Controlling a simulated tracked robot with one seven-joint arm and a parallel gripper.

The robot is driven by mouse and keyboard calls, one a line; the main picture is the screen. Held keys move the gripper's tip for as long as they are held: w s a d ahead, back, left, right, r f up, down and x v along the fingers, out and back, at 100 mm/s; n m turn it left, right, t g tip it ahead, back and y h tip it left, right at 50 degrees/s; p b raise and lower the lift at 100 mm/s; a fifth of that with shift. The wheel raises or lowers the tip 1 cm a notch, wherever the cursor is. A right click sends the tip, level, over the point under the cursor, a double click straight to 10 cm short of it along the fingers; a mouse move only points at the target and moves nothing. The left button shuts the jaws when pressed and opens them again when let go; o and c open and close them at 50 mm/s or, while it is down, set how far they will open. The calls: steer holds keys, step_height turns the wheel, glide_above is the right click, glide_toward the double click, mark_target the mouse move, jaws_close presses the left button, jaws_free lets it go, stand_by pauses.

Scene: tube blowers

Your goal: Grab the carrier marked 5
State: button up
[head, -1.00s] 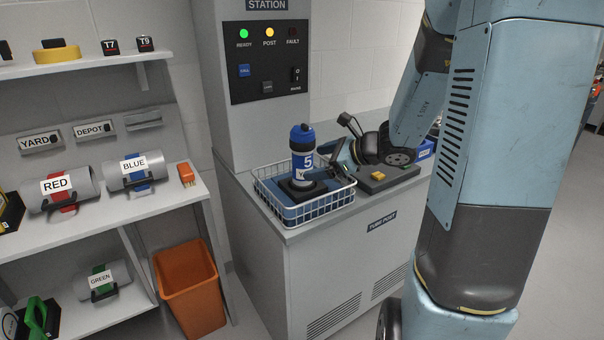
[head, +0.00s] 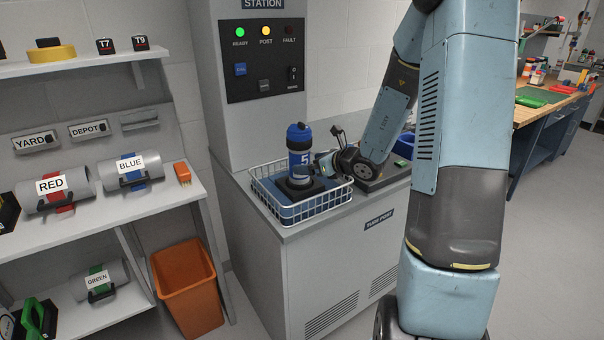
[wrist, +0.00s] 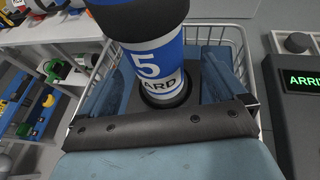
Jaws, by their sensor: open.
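The carrier marked 5 (head: 299,158) is a blue and white cylinder with a dark blue cap and a black base ring. It stands upright in a white wire basket (head: 322,208) on the tube post counter. In the wrist view the carrier (wrist: 155,68) shows its "5" and part of a word ending "ARD". My gripper (head: 318,165) is at the carrier's right side in the head view. In the wrist view my gripper (wrist: 165,85) is open, with one blue finger on each side of the carrier. Whether the fingers touch it I cannot tell.
A shelf (head: 165,202) at left holds carriers labelled RED (head: 55,188) and BLUE (head: 131,170); GREEN (head: 100,281) lies lower. An orange bin (head: 186,290) stands on the floor. The basket wall surrounds the carrier. A dark pad (head: 385,178) is right of the basket.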

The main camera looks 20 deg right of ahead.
mark_target(299, 162)
steer(key=shift+r+x, duration=0.1)
steer(key=shift+x, duration=1.3)
steer(key=shift+r+x, duration=0.15)
steer(key=shift+x, duration=1.2)
steer(key=shift+c, duration=0.2)
steer(key=shift+r, duration=0.1)
steer(key=c, duration=1.3)
